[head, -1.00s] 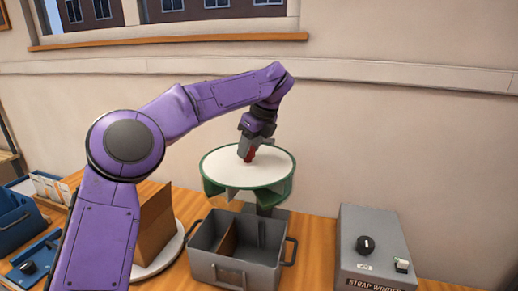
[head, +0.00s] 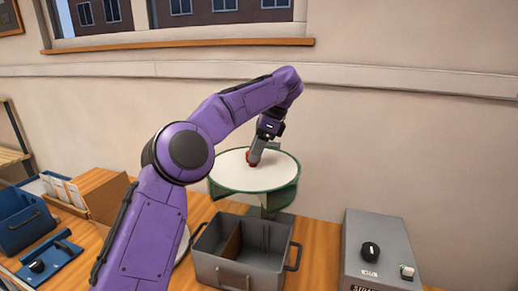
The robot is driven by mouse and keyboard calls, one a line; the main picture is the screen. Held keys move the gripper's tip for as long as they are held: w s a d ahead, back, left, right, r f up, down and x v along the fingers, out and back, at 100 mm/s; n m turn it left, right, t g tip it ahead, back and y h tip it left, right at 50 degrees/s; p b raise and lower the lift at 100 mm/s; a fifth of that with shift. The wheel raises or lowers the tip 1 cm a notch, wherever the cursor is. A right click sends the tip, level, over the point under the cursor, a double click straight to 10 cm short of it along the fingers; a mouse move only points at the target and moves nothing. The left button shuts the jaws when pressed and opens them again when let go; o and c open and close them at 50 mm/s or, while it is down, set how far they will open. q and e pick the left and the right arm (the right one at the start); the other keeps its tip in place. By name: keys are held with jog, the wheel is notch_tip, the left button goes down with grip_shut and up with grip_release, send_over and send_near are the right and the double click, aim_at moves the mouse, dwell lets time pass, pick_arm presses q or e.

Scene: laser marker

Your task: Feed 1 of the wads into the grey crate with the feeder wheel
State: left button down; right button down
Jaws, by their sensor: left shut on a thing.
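The feeder wheel (head: 230,179) is a white disc with a green rim and green fins beneath, standing behind the grey crate. My left gripper (head: 257,157) points down at the top of the disc and is shut on a small red knob (head: 251,159) near its middle. I can make out no wad; the wheel's pockets are mostly hidden under the disc. My right gripper is out of view.
A grey control box (head: 378,240) with a black knob stands at the right. At the left are a blue bin (head: 22,222), a blue panel with a knob (head: 50,262) and a brown carton (head: 100,193). My left arm partly hides a round white plate (head: 183,243).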

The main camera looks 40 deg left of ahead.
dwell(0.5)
pick_arm(q)
jog(key=c, duration=0.6)
grip_release()
jog(key=shift+a, duration=0.1)
jog(key=shift+r, duration=0.1)
jog(key=p+v, duration=0.7)
jog(key=v, duration=0.3)
jog(key=shift+r+p, duration=0.2)
jog(key=shift+p, duration=0.2)
